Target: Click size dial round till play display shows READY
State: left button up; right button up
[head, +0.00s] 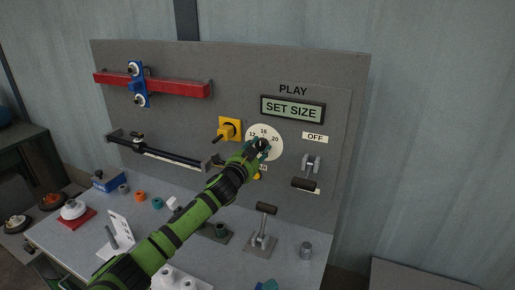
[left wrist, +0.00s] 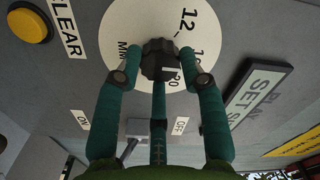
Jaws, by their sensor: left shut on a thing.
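The size dial (head: 277,146) is a pale round plate with a dark knob on the upright grey panel; 12, 16 and 20 are legible. My left gripper (head: 262,147) is shut on the knob. In the left wrist view its teal fingers (left wrist: 166,68) sit on both sides of the black ribbed knob (left wrist: 160,52). A pale mark on the knob lies near the 20, partly hard to read. The play display (head: 292,109) reads SET SIZE. A teal piece at the bottom edge (head: 268,285) may be my right gripper; its jaws cannot be made out.
A yellow button (left wrist: 30,22) labelled CLEAR is near the dial. Small parts crowd the bench's left.

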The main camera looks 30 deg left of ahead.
pick_arm(q)
jog(key=m, duration=0.4)
jog(key=m+p, duration=0.1)
jog(key=m, duration=0.1)
jog(key=shift+d+r+m, duration=0.1)
jog(key=shift+r+m, duration=0.2)
jog(key=shift+r, duration=0.05)
jog(key=m+p, duration=0.1)
jog(key=m, duration=0.2)
jog(key=shift+f+m, duration=0.15)
jog(key=shift+m, duration=0.25)
jog(key=shift+f+m, duration=0.1)
jog(key=shift+m, duration=0.7)
jog(key=shift+f, duration=0.1)
jog(key=o, duration=1.1)
jog(key=shift+d, duration=0.1)
jog(key=shift+o, duration=0.2)
